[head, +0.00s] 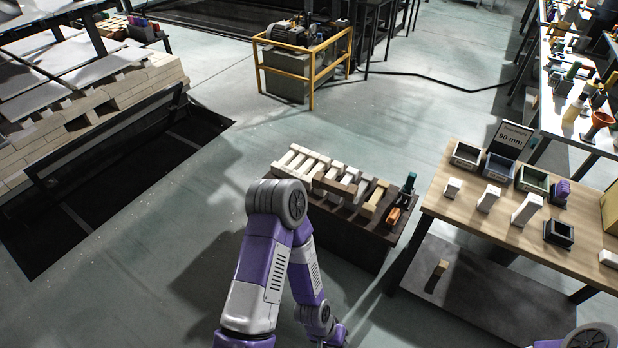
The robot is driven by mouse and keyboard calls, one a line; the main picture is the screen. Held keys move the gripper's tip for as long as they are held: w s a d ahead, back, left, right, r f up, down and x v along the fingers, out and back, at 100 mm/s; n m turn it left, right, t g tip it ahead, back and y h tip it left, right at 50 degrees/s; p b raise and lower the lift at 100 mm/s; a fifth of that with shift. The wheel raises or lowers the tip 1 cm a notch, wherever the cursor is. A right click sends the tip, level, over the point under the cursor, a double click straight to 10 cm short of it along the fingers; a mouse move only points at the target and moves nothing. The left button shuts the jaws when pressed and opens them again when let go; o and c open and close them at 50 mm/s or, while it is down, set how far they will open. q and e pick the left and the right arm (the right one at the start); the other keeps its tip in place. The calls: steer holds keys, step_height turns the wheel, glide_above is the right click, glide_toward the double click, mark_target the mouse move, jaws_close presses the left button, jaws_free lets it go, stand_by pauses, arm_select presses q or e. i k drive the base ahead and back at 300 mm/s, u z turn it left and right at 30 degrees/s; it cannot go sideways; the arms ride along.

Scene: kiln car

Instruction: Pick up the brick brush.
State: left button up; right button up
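I cannot tell for sure which thing is the brick brush. A small orange-and-dark item (393,217) lies at the right front end of the low dark table (352,214) and may be the brush, but it is too small to tell. A dark green upright item (408,183) stands just behind it. My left arm rises in front of this table and bends back down, and its gripper is out of view below the bottom edge. Only a bit of my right arm shows at the bottom right corner; its gripper is out of view.
Several pale bricks (305,163) lie on the low table. A wooden table (470,212) at right holds small bins, white blocks and a "90 mm" sign (510,137). A yellow-railed machine (300,62) stands behind. A dark pit (125,185) opens at left. Floor between is clear.

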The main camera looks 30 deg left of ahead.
mark_target(391, 219)
steer(key=u, duration=1.05)
steer(key=i, duration=1.85)
steer(key=z, duration=2.7)
